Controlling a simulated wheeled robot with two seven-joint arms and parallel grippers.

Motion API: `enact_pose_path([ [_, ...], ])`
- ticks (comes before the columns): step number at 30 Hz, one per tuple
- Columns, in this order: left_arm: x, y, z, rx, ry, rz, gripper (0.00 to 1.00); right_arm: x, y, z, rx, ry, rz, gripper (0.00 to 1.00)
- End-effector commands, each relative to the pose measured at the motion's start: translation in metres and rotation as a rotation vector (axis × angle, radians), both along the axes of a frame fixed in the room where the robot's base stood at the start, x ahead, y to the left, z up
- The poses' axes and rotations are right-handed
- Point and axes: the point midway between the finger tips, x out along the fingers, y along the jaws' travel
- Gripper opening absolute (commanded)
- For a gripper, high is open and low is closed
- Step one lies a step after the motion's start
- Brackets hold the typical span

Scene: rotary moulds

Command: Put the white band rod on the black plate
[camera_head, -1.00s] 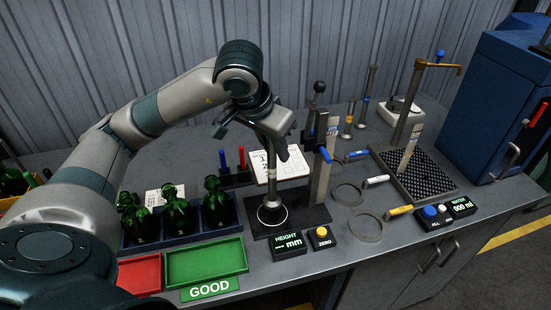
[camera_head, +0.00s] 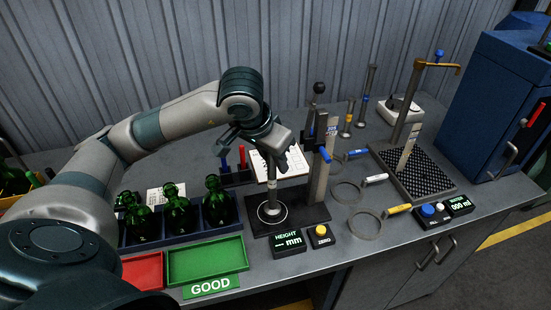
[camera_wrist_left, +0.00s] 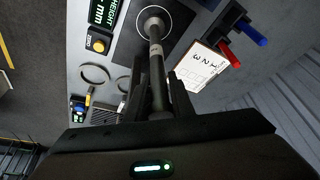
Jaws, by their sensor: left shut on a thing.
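My left gripper (camera_head: 272,152) is shut on the white band rod (camera_head: 270,188), a grey upright rod with a pale band and a wider foot. The left wrist view also shows the rod (camera_wrist_left: 155,45) between the gripper fingers (camera_wrist_left: 162,96). The black plate (camera_head: 312,213) is the base of the height gauge. The rod's foot is over the plate, inside its white ring marking. I cannot tell whether the foot touches the plate. My right gripper is not in view.
The gauge column (camera_head: 319,170) stands close right of the rod. The clipboard (camera_head: 291,163) is behind it. Green bottles (camera_head: 177,212) in a rack and a green tray (camera_head: 205,262) are at left. The HEIGHT display (camera_head: 288,243) and ZERO button (camera_head: 321,233) are in front.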

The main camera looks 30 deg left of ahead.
Motion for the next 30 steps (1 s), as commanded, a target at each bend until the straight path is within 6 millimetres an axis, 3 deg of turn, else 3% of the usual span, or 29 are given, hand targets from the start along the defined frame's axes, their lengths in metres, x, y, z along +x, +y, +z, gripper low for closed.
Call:
enact_pose_path([
  [11,0.0004,0.0002,-0.0032,-0.001,-0.002,0.001,0.0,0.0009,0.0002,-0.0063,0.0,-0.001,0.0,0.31],
  [12,0.0001,0.0001,-0.0022,0.0,0.0,0.0,0.31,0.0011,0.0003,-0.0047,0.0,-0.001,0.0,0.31],
  [14,0.0001,0.0001,-0.0022,0.0,0.0,0.0,0.4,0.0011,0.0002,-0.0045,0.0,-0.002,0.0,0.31],
  [30,-0.0007,0.0,0.0034,0.0,-0.002,0.0,0.4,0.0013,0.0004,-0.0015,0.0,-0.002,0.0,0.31],
])
